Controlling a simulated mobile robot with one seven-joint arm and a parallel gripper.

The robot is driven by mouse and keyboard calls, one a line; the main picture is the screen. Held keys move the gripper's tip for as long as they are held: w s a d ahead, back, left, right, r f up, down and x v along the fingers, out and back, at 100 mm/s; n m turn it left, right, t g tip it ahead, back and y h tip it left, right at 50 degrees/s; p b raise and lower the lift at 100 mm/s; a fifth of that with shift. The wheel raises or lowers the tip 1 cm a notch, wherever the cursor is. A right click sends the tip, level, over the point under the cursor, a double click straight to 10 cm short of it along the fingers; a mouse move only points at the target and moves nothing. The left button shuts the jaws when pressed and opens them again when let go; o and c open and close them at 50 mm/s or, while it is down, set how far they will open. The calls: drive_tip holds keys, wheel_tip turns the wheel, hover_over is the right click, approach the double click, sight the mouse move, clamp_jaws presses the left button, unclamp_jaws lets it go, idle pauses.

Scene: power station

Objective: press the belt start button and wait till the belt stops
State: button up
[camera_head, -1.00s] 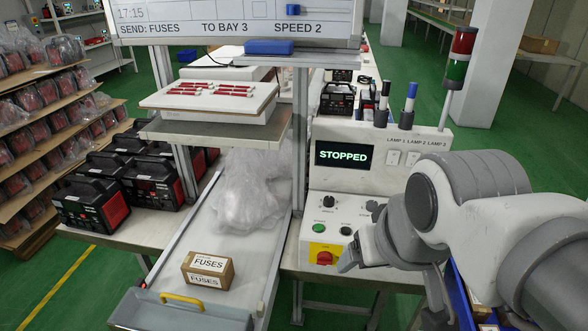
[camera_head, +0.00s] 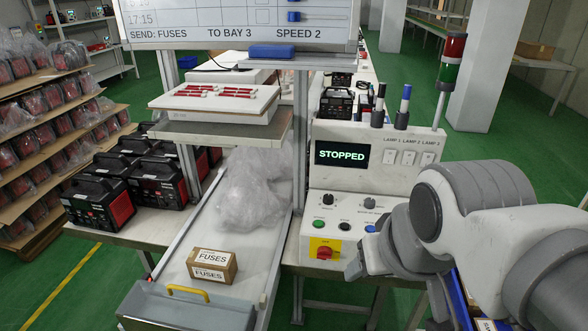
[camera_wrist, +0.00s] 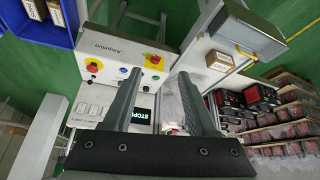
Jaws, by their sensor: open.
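The control panel (camera_head: 316,205) has a screen (camera_head: 341,154) reading STOPPED. A green button (camera_head: 319,223), a dark button (camera_head: 344,226) and a blue button (camera_head: 371,229) sit in a row on its sloped face. A red stop knob on a yellow plate (camera_head: 323,250) is below the green button. Labels by the buttons are too small to read. My gripper (camera_wrist: 160,72) is open and empty, its fingers apart in front of the panel. In the head view my arm hides most of it, at the panel's lower right. No contact with a button is visible.
A FUSES box (camera_head: 212,265) lies on the white belt (camera_head: 190,262), with clear plastic wrap (camera_head: 250,190) behind it. A board (camera_head: 220,34) above reads SEND: FUSES, TO BAY 3, SPEED 2. A signal tower (camera_head: 448,70) and lamp switches (camera_head: 407,157) are at the panel's right.

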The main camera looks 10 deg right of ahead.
clamp_jaws()
idle(1.4)
